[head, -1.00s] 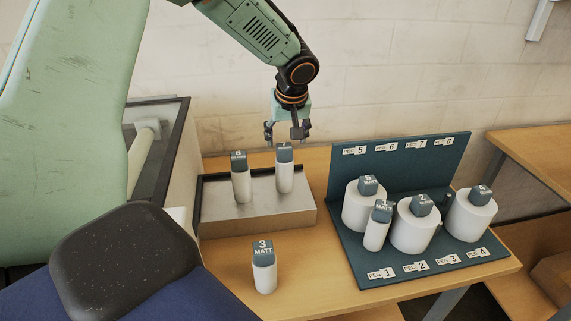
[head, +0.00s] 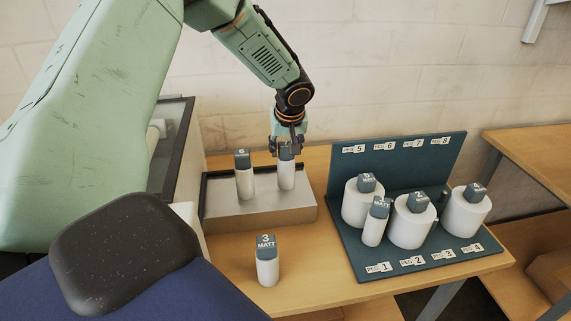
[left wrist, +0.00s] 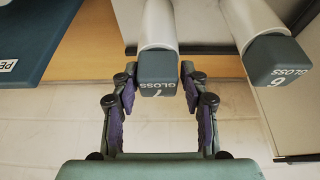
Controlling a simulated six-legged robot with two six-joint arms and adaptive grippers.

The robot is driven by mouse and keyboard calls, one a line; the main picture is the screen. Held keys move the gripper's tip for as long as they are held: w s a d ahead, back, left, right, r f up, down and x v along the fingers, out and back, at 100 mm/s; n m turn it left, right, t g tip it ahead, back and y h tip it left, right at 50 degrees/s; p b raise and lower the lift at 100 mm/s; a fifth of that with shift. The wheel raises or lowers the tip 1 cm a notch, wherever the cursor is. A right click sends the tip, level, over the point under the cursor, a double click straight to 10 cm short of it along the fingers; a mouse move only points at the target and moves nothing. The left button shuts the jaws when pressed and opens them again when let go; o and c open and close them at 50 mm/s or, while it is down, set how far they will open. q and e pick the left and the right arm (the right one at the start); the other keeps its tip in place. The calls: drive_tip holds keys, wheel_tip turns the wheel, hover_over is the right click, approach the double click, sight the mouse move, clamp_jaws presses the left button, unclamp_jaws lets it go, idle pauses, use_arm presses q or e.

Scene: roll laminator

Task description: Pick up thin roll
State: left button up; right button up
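A thin white roll with a grey-blue GLOSS cap, its number looking like 7 (head: 287,176), stands upright on the metal tray (head: 255,208). My left gripper (head: 287,146) is over it from above. In the left wrist view the open fingers of the left gripper (left wrist: 160,84) lie on either side of the cap (left wrist: 157,72), with gaps showing. Thin roll 6 (head: 245,183) stands to its left on the tray and shows in the wrist view (left wrist: 275,62). Thin roll 3 MATT (head: 267,266) stands on the table in front. My right gripper is not in view.
A blue peg board (head: 400,160) at the right holds several capped rolls, including thick roll 2 (head: 410,226) and a thin MATT roll (head: 374,228). A dark-framed machine (head: 172,150) stands left of the tray. The table (head: 320,260) is clear between roll 3 and the board.

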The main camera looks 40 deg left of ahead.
use_arm(q)
drive_tip(key=shift+c, duration=0.6)
drive_tip(key=shift+w+a+f, duration=0.15)
drive_tip(key=shift+w+f, duration=0.1)
drive_tip(key=shift+w, duration=0.1)
drive_tip(key=c, duration=0.5)
drive_tip(key=shift+s, duration=0.15)
clamp_jaws()
drive_tip(key=shift+s, duration=0.1)
drive_tip(key=shift+r, duration=0.15)
